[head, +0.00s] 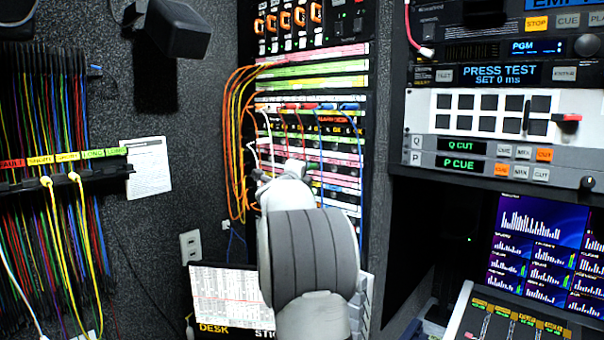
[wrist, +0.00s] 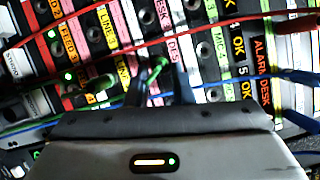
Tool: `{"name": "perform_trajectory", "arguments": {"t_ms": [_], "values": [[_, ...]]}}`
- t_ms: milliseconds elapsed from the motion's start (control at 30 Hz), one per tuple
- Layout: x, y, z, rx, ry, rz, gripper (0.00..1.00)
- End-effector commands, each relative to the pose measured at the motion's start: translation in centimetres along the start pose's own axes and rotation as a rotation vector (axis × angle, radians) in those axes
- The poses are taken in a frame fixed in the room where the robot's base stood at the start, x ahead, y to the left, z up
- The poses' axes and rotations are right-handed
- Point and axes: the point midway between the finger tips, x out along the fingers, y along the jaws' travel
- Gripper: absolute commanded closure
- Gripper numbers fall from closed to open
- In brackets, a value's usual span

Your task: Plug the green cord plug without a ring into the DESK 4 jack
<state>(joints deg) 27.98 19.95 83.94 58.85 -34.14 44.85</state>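In the wrist view, my gripper (wrist: 160,78) points at the patch panel, its two dark fingers apart. A thin green cord or plug (wrist: 157,67) shows between them. I cannot tell whether the fingers touch it, or whether it has a ring. Just beyond it is a pink label strip (wrist: 172,47) reading "DES", its number hidden. A "DESK 3" label (wrist: 150,14) stands above it. The DESK 4 jack cannot be made out. In the head view, my gripper (head: 293,168) is at the panel's middle rows, partly hidden by my wrist.
Red (wrist: 215,30) and blue (wrist: 245,78) cords cross the panel close to my fingers. Orange cords (head: 232,150) loop along the panel's left side. A cord rack (head: 60,178) hangs on the left wall. Equipment with screens (head: 500,150) stands at the right.

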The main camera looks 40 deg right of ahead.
Motion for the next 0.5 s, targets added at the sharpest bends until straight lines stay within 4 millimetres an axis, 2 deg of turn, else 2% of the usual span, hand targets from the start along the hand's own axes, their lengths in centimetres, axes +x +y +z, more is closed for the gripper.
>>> {"name": "perform_trajectory", "arguments": {"t_ms": [33,233,500], "values": [[-0.01,0.00,0.00,0.000,0.000,0.000,0.75],[-0.03,0.00,0.01,0.000,0.000,0.000,0.59],[-0.30,0.06,0.02,0.000,-0.001,0.000,0.59]]}}
